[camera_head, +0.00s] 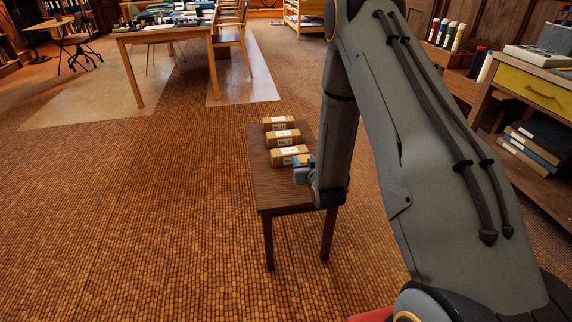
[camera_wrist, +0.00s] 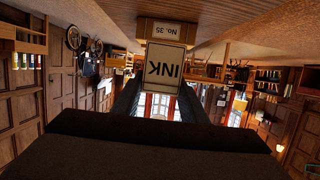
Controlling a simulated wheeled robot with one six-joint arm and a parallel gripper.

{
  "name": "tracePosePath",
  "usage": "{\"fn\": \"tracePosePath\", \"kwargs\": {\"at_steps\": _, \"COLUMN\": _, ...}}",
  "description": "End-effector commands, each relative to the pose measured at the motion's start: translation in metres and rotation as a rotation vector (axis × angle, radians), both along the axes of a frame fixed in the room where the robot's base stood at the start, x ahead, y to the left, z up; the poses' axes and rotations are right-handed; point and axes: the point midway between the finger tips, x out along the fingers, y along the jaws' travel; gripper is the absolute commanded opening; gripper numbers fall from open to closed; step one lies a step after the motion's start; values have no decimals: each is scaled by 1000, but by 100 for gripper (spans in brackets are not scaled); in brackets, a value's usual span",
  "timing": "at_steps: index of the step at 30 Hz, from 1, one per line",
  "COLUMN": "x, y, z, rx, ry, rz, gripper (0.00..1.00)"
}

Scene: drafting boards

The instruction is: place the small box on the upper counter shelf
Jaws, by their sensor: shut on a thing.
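Three small tan boxes with white labels stand in a row on a small dark wooden table (camera_head: 262,190) in the head view. The nearest small box (camera_head: 287,157) is at my gripper (camera_head: 303,168), which reaches in from the right. The box appears to rest on the table top. A wooden counter (camera_head: 520,68) with a yellow drawer and lower shelf stands at the right; which level is the upper shelf is unclear.
The other boxes (camera_head: 282,138) stand close behind the held one. A long work table (camera_head: 165,33) with a chair is at the back left. The brown floor at left is clear. My arm hides part of the room.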

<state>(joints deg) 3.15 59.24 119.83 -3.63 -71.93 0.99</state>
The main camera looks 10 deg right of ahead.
Motion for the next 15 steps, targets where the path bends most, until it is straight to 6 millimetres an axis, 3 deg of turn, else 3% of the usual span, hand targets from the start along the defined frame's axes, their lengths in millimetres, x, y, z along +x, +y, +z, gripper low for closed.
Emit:
{"fn": "tracePosePath", "kwargs": {"at_steps": 1, "x": 21, "y": -3, "z": -6, "rx": -2, "ry": -9, "rz": -1, "gripper": 12}}
{"fn": "tracePosePath", "kwargs": {"at_steps": 6, "x": 65, "y": -12, "z": -3, "rx": -9, "ry": -6, "rz": -3, "gripper": 12}}
{"fn": "tracePosePath", "kwargs": {"at_steps": 10, "x": 87, "y": -16, "z": 1, "rx": -14, "ry": -4, "rz": -3, "gripper": 12}}
{"fn": "tracePosePath", "kwargs": {"at_steps": 15, "x": 98, "y": -18, "z": 3, "rx": -17, "ry": 1, "rz": -3, "gripper": 12}}
